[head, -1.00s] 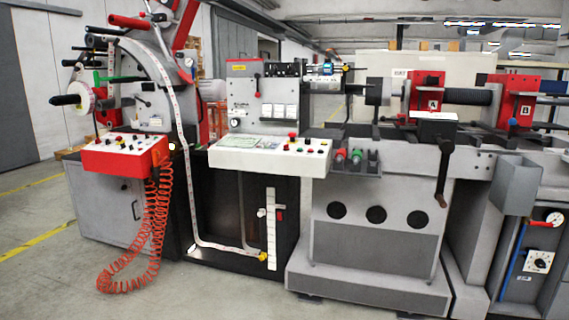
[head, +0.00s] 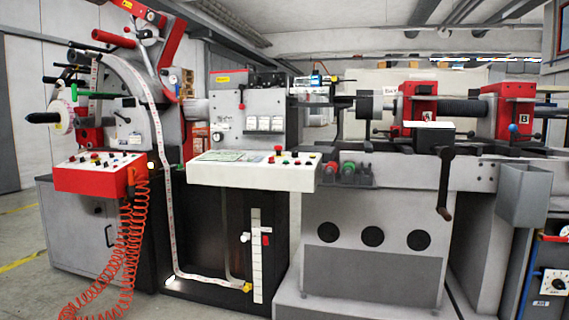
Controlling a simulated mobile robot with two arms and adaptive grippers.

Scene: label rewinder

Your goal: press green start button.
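A label rewinder machine fills the head view. A white control panel (head: 230,174) juts out at its middle, with a red mushroom button (head: 278,149) and a row of small coloured buttons along its right part. A red control panel (head: 88,179) at the left also carries several small buttons. The buttons are too small to tell for certain which one is the green start button. Neither of my grippers is in view.
An orange coiled hose (head: 128,250) hangs from the red panel to the floor. A black crank handle (head: 444,185) and a grey open bin (head: 523,194) stick out at the right. A small tray with a green-capped tool (head: 348,170) sits beside the white panel.

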